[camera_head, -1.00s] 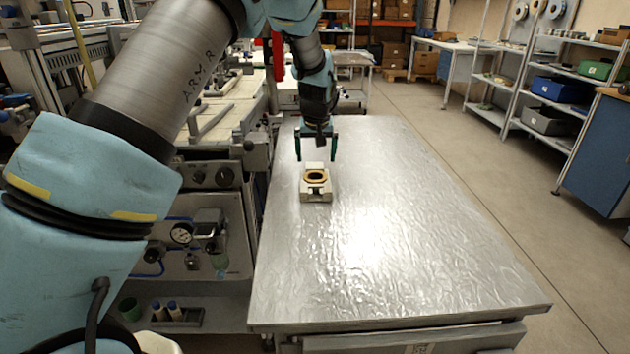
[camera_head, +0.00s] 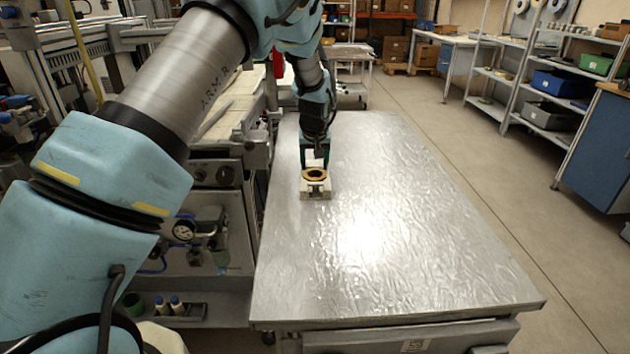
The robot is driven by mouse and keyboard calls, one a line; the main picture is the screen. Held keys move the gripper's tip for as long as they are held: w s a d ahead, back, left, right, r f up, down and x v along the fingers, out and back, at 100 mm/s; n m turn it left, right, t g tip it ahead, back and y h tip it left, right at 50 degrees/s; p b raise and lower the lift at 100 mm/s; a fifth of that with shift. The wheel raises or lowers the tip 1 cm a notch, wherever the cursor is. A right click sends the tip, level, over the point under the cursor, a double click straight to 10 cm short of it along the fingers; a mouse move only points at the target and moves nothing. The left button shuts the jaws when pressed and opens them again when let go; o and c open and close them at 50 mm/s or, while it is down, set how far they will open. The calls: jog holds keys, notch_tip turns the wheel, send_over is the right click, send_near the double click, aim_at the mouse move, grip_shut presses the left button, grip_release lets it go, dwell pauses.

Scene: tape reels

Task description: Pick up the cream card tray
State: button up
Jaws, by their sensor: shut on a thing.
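The cream card tray (camera_head: 312,193) is a small pale block near the left edge of the metal table, in its far half. A brown-gold ring (camera_head: 316,173) sits on top of it, with a small dark part at the tray's front.
The silver metal table (camera_head: 390,230) is otherwise bare, with wide free room right of and in front of the tray. Machinery with a gauge (camera_head: 183,230) stands along its left side. Shelves with boxes (camera_head: 560,84) stand farther right, across the open floor.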

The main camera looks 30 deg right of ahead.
grip_shut()
jog(key=shift+r, duration=0.1)
